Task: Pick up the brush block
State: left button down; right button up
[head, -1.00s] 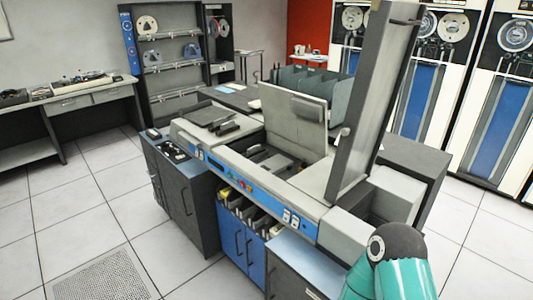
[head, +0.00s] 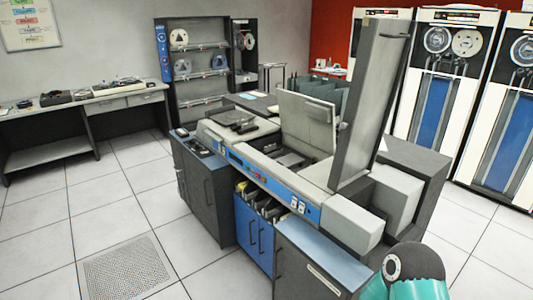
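I cannot make out the brush block for certain in the head view. The punch card machine (head: 278,180) stands in the middle, with its grey lid panel (head: 306,123) raised and a tall grey cover (head: 371,105) standing up at its right. Dark parts (head: 288,159) show in the open bay below the lid, too small to tell apart. Neither of my grippers is in view. Only a teal and dark grey piece of my arm shows at the bottom right.
A desk (head: 85,108) with small items stands at the left. A tape rack (head: 200,95) stands at the back, and tape cabinets (head: 437,90) line the right. The tiled floor (head: 115,205) at the left is clear, with a perforated tile (head: 127,268).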

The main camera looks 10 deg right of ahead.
aim_at(268, 149)
jog(key=u, duration=0.4)
jog(key=i, duration=1.65)
jog(key=z, duration=0.55)
